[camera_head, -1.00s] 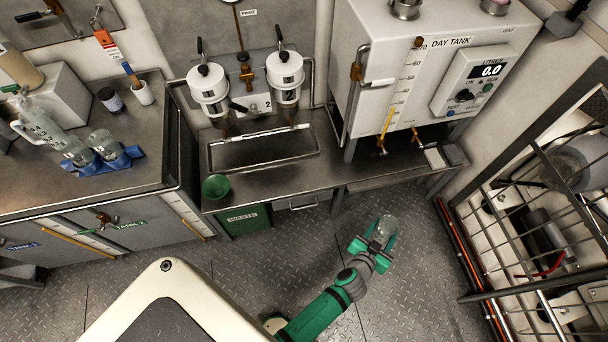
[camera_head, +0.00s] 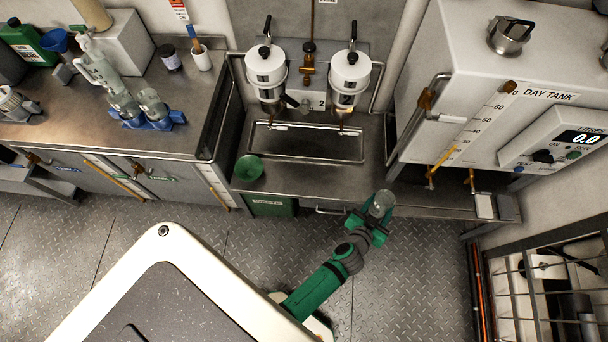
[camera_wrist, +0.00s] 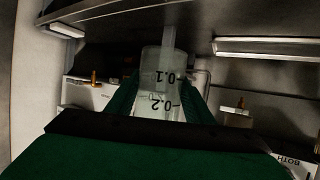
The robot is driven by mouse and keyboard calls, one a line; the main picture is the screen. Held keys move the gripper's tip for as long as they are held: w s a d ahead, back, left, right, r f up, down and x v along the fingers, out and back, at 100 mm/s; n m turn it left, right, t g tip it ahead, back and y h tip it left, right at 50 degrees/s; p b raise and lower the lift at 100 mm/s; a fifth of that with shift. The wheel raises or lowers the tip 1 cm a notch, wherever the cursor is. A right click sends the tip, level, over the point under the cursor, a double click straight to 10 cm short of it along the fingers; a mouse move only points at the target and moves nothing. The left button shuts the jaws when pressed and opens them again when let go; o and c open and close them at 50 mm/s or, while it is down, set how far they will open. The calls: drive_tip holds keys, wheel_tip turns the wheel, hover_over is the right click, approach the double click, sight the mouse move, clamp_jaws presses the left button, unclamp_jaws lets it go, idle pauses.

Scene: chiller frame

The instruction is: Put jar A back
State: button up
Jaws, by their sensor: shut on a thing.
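My gripper (camera_head: 370,217) is shut on a clear jar (camera_head: 382,203), held in front of the bench edge, over the floor in the head view. In the wrist view the jar (camera_wrist: 163,85) sits between the green fingers and shows marks 0.1 and 0.2, upside down in the picture. No letter shows on it, so I cannot tell whether it is jar A. A blue rack (camera_head: 166,123) on the left counter holds clear jars (camera_head: 153,102); their letters cannot be read.
Two white canisters (camera_head: 266,66) hang on the wall above a sink-like tray (camera_head: 305,150). The day tank (camera_head: 450,70) stands right. A barred frame (camera_head: 540,280) is at lower right. Floor before the left cabinets is clear.

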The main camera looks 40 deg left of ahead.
drive_tip(key=s+a+r+n+g+y, duration=0.15)
drive_tip(key=s+a+n+y, duration=0.3)
drive_tip(key=a, duration=0.45)
drive_tip(key=s+a+n+g+y, duration=0.25)
drive_tip(key=s+a, duration=0.35)
drive_tip(key=a, duration=0.3)
drive_tip(key=s+a+n+g+y, duration=0.2)
drive_tip(key=s+a+n+y, duration=0.25)
drive_tip(key=a, duration=0.45)
drive_tip(key=shift+m+h, duration=0.45)
drive_tip(key=w+a+f, duration=0.1)
drive_tip(key=w+f, duration=0.1)
drive_tip(key=w, duration=0.1)
drive_tip(key=w+a+f, duration=0.1)
drive_tip(key=w+f, duration=0.2)
drive_tip(key=w, duration=0.1)
drive_tip(key=w+a+f, duration=0.1)
drive_tip(key=w+f, duration=0.2)
drive_tip(key=w, duration=0.1)
drive_tip(key=shift+w+a+f, duration=0.25)
drive_tip(key=shift+a, duration=0.1)
drive_tip(key=shift+w+a+f, duration=0.15)
drive_tip(key=shift+w+f, duration=0.35)
drive_tip(key=shift+f, duration=1.7)
drive_tip(key=shift+f, duration=0.1)
drive_tip(key=o, duration=1.2)
